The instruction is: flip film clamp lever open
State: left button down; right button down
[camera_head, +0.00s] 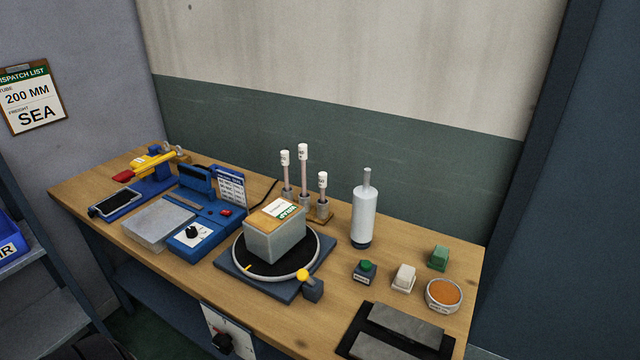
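No label marks the film clamp lever, and I cannot tell for sure which part it is. A yellow lever with a red grip (150,167) lies low and slanted over a blue base at the bench's far left end. A small yellow knob (303,275) sits on a dark block at the front right of the round turntable (311,272). A grey block with a cardboard-coloured, labelled top (273,240) stands on the turntable. A white cylinder with a grey top stem (365,213) stands upright behind it to the right. Neither gripper shows in the view.
The wooden bench (325,340) also holds a blue device with a black dial (205,222), rods in a wooden stand (320,215), a green button box (365,271), small blocks, an orange-filled dish (443,294) and grey slabs (412,324). Shelves (40,285) stand at left.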

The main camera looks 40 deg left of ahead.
aim_at(303, 275)
jog(key=u, duration=1.25)
jog(key=k+j, duration=0.05)
